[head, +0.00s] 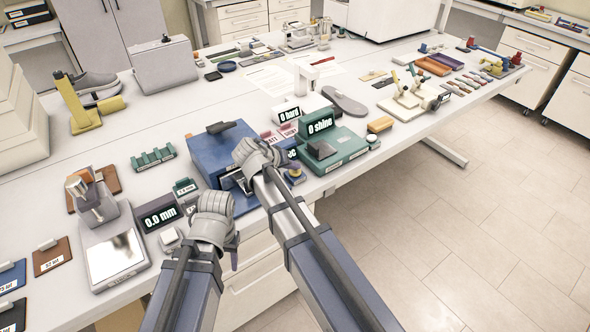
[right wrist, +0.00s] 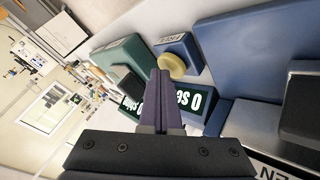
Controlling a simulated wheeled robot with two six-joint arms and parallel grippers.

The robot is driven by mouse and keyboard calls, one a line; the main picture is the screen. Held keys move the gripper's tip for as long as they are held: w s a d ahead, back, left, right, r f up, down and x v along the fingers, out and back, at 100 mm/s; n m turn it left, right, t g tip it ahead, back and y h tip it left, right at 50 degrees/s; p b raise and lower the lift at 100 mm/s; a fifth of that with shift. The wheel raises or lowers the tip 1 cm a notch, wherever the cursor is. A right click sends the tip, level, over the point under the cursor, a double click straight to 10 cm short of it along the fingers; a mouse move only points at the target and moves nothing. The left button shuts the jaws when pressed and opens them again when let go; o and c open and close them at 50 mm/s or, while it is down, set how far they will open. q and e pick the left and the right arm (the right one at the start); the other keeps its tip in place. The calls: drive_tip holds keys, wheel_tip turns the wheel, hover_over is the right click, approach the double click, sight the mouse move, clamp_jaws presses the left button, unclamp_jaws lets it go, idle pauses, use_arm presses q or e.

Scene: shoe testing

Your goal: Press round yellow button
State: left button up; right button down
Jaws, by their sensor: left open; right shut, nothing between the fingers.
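The round yellow button (right wrist: 172,65) sits on a small blue block (right wrist: 180,47) in the right wrist view, just beyond my right fingertips. In the head view the yellow button (head: 294,169) is small, close to the right of my right gripper (head: 262,160), near the table's front edge. My right gripper's fingers (right wrist: 162,82) are shut and empty, and they appear apart from the button. In the head view its fingertips are mostly hidden. My left gripper (head: 232,250) hangs at the front edge, left of the right arm, open; its fingers are partly hidden.
A blue machine (head: 215,150) stands behind and left of the button. A green gloss meter (head: 335,148) reading "0 shine" stands to its right. A display (right wrist: 190,100) reading "0 sec" lies near my right fingers. A thickness gauge (head: 112,245) stands at the left.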

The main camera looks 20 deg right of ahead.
sight(293, 173)
drive_tip(key=shift+r+p, duration=0.5)
drive_tip(key=shift+r, duration=0.2)
wheel_tip(293, 173, up, 5)
drive_tip(key=p, duration=0.5)
idle(0.6)
drive_tip(key=s+a+f+n+g+y, duration=0.2)
drive_tip(key=s+a, duration=0.4)
drive_tip(key=s, duration=0.5)
drive_tip(key=s+a+f+n+g+y, duration=0.3)
drive_tip(key=s+a, duration=0.3)
drive_tip(key=s, duration=0.6)
drive_tip(key=shift+s+a+f+n+y, duration=0.15)
drive_tip(key=shift+a+f+n+y, duration=0.05)
drive_tip(key=shift+f+n+y, duration=0.55)
